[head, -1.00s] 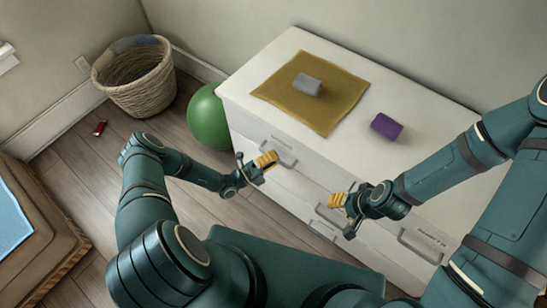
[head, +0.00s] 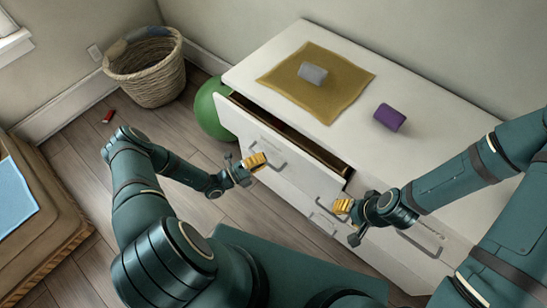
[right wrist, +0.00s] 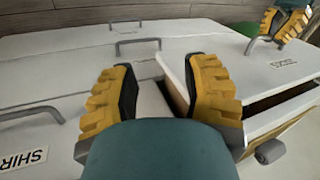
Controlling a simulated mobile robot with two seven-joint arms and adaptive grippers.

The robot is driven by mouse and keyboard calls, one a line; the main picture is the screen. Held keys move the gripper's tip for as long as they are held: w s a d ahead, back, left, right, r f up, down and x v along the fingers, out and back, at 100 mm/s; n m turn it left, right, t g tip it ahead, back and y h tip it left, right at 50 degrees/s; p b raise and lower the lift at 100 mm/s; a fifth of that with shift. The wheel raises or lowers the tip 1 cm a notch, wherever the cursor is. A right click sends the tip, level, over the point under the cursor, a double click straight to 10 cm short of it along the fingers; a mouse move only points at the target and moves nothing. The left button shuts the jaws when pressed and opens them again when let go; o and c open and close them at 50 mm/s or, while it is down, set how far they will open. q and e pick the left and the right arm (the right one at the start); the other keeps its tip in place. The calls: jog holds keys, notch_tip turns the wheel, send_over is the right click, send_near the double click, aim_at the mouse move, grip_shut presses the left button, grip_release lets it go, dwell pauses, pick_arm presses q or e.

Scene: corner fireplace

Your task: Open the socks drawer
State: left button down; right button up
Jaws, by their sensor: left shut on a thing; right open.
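The socks drawer (head: 262,138) is the upper left drawer of the white dresser. It is pulled partly out, with a dark gap behind its front. In the right wrist view the SOCKS label (right wrist: 283,64) shows on its front. My left gripper (head: 254,161) is shut on the drawer's grey handle (head: 275,157); its yellow fingers also show in the right wrist view (right wrist: 290,22). My right gripper (head: 342,206) is open and empty in front of the dresser, near the open drawer's right end. Its spread fingers fill the middle of the right wrist view (right wrist: 160,95).
On the dresser top (head: 300,36) lie a mustard cloth (head: 335,105) with a grey roll (head: 312,73), and a purple roll (head: 389,117). A green ball (head: 208,112) sits beside the dresser's left end. A wicker basket (head: 150,80) and a small red object (head: 108,116) are on the floor.

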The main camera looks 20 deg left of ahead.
pick_arm(q)
jog(key=s+a, duration=0.3)
jog(key=s, duration=0.6)
jog(key=s+a+b, duration=0.1)
jog(key=s+a, duration=0.2)
jog(key=s, duration=0.6)
jog(key=shift+a, duration=0.25)
jog(key=c, duration=1)
grip_release()
jog(key=shift+s, duration=0.1)
jog(key=v, duration=1.2)
